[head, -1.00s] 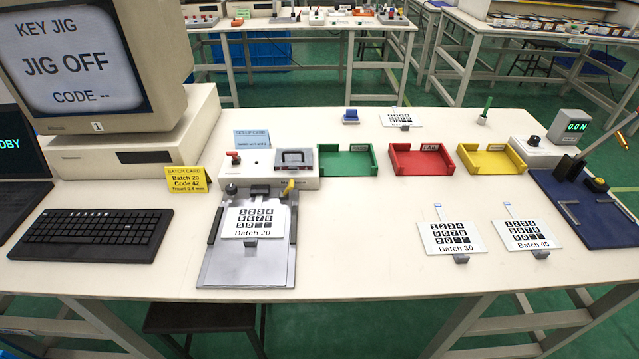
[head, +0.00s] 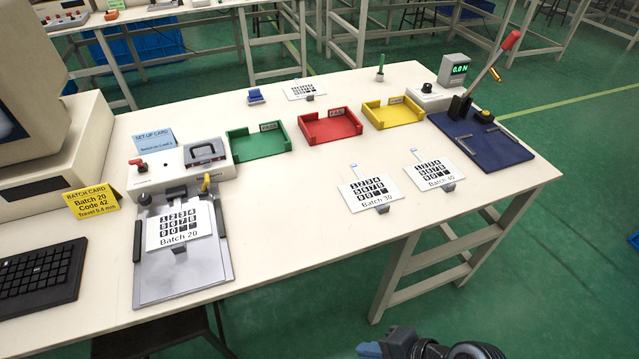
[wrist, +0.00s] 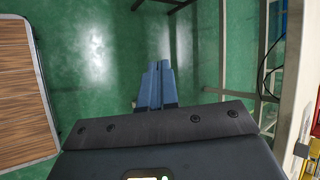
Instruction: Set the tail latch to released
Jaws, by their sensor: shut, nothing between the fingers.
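The key jig (head: 180,290) is a grey metal plate at the left front of the table, with a white keypad film marked Batch 20 (head: 180,224) on it. A yellow lever (head: 206,183) stands upright at the plate's back right corner, and a black knob (head: 145,198) sits at its back left. I cannot tell which of these parts is the tail latch. My gripper (head: 370,349) is low in front of the table, far from the jig. In the wrist view its blue fingers (wrist: 156,84) are shut and empty above the green floor.
Behind the jig is a control box (head: 160,175) with a red switch. Green (head: 258,155), red (head: 331,140) and yellow (head: 394,123) trays line the back. Films Batch 30 (head: 372,208) and Batch 40 lie front right, near a blue press base (head: 497,155). The middle front tabletop is clear.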

